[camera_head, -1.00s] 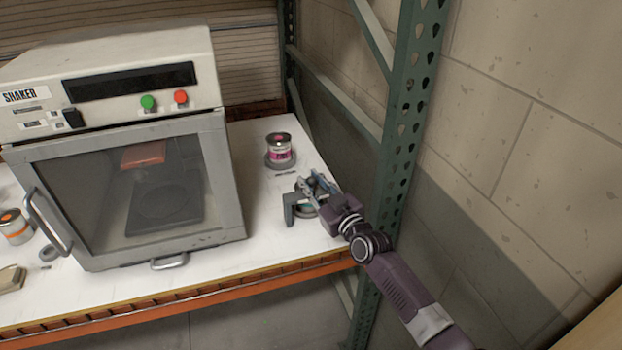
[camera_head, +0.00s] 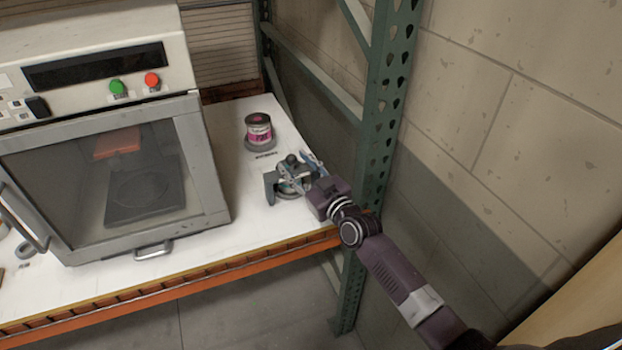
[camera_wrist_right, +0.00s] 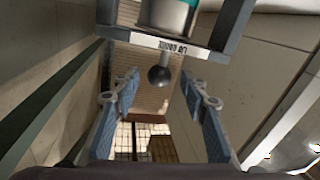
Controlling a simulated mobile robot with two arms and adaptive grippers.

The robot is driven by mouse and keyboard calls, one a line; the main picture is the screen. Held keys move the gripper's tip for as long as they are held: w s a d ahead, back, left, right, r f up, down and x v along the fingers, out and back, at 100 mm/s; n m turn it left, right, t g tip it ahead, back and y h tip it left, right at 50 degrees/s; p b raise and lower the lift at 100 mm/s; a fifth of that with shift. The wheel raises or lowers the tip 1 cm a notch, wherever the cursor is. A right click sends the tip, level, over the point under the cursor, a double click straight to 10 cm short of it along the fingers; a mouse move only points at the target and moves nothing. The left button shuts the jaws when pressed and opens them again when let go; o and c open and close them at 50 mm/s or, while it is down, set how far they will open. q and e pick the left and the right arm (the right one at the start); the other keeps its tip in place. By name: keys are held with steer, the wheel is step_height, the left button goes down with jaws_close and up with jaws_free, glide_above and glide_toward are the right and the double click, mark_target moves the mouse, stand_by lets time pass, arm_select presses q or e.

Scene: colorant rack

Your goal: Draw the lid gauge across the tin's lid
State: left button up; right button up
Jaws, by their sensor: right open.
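The lid gauge is a grey bracket (camera_head: 270,187) near the right front of the white bench. It also shows at the top of the right wrist view, with its lettered label (camera_wrist_right: 160,43) upside down. Its dark round knob (camera_wrist_right: 160,76) lies ahead of my right gripper, between the lines of the fingers. A white and teal tin (camera_wrist_right: 169,14) sits within the gauge frame; its lid is hidden. My right gripper (camera_wrist_right: 160,103) is open, its blue-padded fingers apart and empty; in the head view it is at the gauge (camera_head: 305,170). My left gripper is not in view.
A pink-labelled tin (camera_head: 258,129) stands behind the gauge on a dark round base. The shaker cabinet (camera_head: 100,190) fills the left of the bench. Bare bench lies between the cabinet and gauge.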

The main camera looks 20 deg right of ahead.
steer(key=v, duration=1)
steer(key=shift+w, duration=0.1)
